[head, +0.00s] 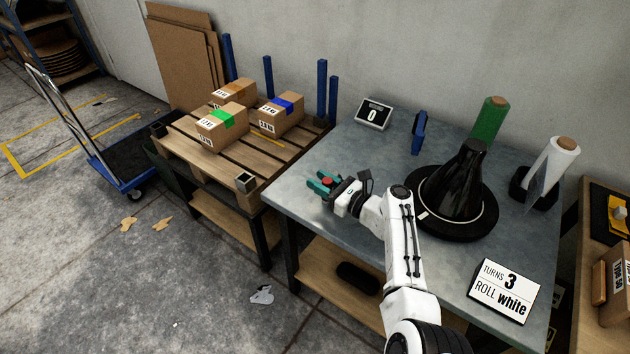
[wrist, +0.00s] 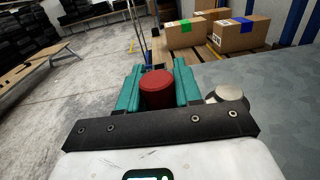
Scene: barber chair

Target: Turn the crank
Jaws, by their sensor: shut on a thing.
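My gripper (head: 322,183) is at the left part of the grey table (head: 335,150). Its teal fingers are shut on a red knob (head: 327,181), which looks like the crank's handle. In the wrist view the red knob (wrist: 157,90) stands between the two fingers (wrist: 157,74). A round metal cap (wrist: 228,97) shows just right of the fingers; the crank's arm is hidden. A black, wrapped-looking cone (head: 458,185) stands on a round black turntable (head: 425,222). A small display (head: 373,114) reads 0. A card (head: 504,290) reads "TURNS 3 ROLL white".
A green roll (head: 489,121) and a white roll (head: 552,165) stand at the table's back right. A blue tool-like thing (head: 419,132) stands behind the turntable. Taped boxes (head: 222,127) sit on a wooden pallet (head: 190,150) at the left. Open floor lies in front of it.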

